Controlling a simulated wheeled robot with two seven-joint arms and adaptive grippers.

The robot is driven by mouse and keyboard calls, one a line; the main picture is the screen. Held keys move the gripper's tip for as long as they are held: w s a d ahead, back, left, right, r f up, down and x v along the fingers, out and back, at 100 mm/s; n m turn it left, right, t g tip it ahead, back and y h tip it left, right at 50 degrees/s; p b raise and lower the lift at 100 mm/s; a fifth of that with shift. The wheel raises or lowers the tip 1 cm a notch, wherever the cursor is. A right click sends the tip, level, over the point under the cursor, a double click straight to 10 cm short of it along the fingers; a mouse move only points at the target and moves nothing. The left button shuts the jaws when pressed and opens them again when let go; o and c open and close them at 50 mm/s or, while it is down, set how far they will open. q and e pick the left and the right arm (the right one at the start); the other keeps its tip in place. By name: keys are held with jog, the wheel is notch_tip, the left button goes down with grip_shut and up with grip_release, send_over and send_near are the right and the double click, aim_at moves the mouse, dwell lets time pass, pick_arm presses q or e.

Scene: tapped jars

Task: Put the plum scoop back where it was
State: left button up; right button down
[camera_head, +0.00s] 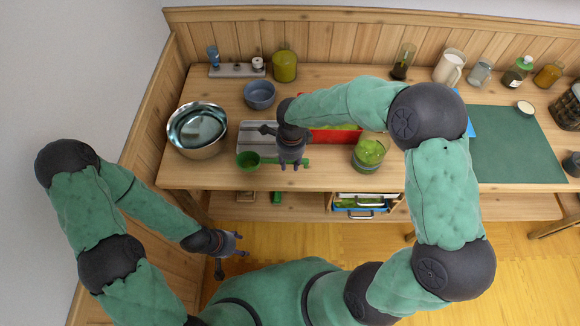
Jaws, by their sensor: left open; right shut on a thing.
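A green scoop (249,161) is in the head view near the table's front edge, its handle running right. No plum-coloured scoop shows. My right gripper (290,165) points down at the handle and is shut on it. The gripper hides part of the handle. I cannot tell whether the scoop touches the table. A grey ribbed tray (257,136) lies just behind the scoop, partly covered by my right gripper. My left gripper (245,246) is open and empty, low in front of the table, away from the scoop.
A steel bowl (197,149) stands left, a blue bowl (260,96) behind. A red box (338,135) and green-filled jar (369,154) stand right of my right gripper. An olive jar (285,67) is at the back. A green mat (515,145) lies far right.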

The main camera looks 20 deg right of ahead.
jog(key=shift+f+b, duration=0.3)
jog(key=shift+f, duration=1.2)
jog(key=shift+f, duration=0.2)
jog(key=c, duration=1)
grip_release()
jog(key=shift+o, duration=0.2)
jog(key=shift+r, duration=0.1)
jog(key=shift+r, duration=0.2)
notch_tip(320, 180, up, 12)
jog(key=p, duration=0.3)
jog(key=shift+s+d+f, duration=0.1)
jog(key=shift+d, duration=0.05)
